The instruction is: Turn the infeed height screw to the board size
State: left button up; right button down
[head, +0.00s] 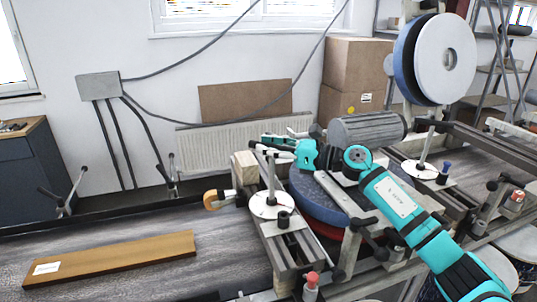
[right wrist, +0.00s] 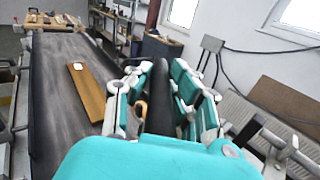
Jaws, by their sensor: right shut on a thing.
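My right gripper (head: 264,144) reaches in from the right, low over the infeed side of the machine. In the right wrist view its two teal-and-grey fingers (right wrist: 160,98) are closed on a dark rounded grip (right wrist: 156,75), which appears to be the infeed height screw's handle. In the head view the upright screw post (head: 271,177) rises from a round white plate (head: 262,208) just below the gripper; its top is partly hidden by the fingers. The wooden board (head: 120,260), with a white label, lies flat on the infeed belt; it also shows in the right wrist view (right wrist: 88,95). My left gripper is not in view.
An orange-tipped part (head: 214,199) juts over the belt beside the post. A blue and red disc (head: 318,200) and a grey roller (head: 367,129) sit close to my right arm. A large white wheel (head: 445,58) stands at right. The belt (head: 60,245) around the board is clear.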

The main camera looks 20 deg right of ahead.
jog(key=c, duration=1.3)
grip_release()
jog(key=shift+r, duration=0.1)
jog(key=shift+o, duration=0.5)
jog(key=shift+r, duration=0.1)
jog(key=shift+w+d+f, duration=0.1)
jog(key=shift+d+f, duration=0.1)
jog(key=shift+s+d, duration=0.2)
jog(key=shift+s, duration=0.05)
jog(key=v, duration=1.1)
jog(key=shift+d, duration=0.2)
jog(key=shift+s+r, duration=0.1)
